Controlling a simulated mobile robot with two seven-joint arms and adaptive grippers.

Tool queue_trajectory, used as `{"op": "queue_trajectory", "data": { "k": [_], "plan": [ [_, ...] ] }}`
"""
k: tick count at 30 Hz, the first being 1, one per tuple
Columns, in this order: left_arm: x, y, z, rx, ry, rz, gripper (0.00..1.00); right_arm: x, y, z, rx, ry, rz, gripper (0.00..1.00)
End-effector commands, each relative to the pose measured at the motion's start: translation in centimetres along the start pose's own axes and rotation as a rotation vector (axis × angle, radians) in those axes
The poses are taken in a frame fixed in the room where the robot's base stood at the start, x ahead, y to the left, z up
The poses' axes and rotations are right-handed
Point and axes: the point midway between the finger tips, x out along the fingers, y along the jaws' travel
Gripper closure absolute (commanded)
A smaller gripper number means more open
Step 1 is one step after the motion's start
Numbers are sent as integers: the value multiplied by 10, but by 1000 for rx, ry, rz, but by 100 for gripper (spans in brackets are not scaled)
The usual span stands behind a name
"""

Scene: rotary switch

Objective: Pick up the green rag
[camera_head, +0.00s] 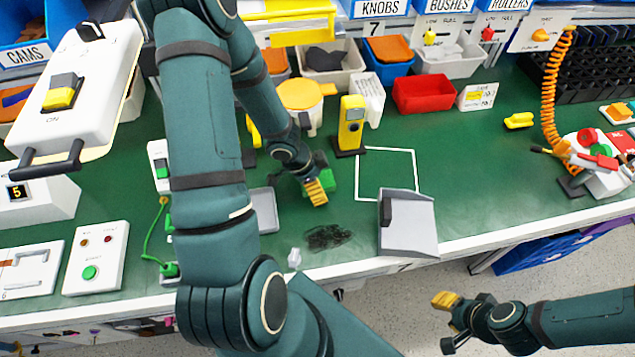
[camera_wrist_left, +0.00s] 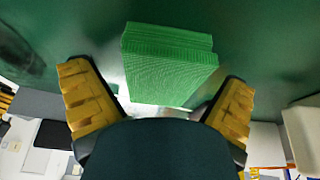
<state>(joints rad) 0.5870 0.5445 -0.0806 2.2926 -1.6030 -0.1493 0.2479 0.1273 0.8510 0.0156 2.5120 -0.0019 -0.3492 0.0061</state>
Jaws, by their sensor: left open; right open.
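The green rag (camera_head: 326,183) lies on the green workbench (camera_head: 470,190), mostly hidden behind my left gripper (camera_head: 318,190) in the head view. In the left wrist view the rag (camera_wrist_left: 168,65) is a folded, ribbed green block just beyond the yellow fingertips, centred between them. My left gripper (camera_wrist_left: 160,100) is open, with one finger to each side and nothing held; whether it touches the rag I cannot tell. My right gripper (camera_head: 448,308) is open and empty, out over the floor in front of the bench.
A grey dustpan (camera_head: 408,228) lies right of a dark scribbled patch (camera_head: 327,237) on the bench. A yellow device (camera_head: 351,125) stands behind the rag, beside a white square outline (camera_head: 388,150). A grey tray (camera_head: 264,210) is to the left. Bins (camera_head: 422,94) line the back.

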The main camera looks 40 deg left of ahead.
Motion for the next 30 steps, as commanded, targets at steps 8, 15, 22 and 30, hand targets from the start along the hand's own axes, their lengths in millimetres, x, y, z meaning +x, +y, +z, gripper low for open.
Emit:
{"op": "queue_trajectory", "data": {
  "k": [8,15,22,30],
  "plan": [
    [0,0,0,0,0,0,0,0,0,0,0,0,0,59],
    [0,0,0,0,0,0,64,0,0,0,0,0,0,59],
    [0,0,0,0,0,0,64,0,0,0,0,0,0,59],
    [-4,0,-2,0,0,0,64,-2,-1,0,0,0,0,59]
  ]
}}
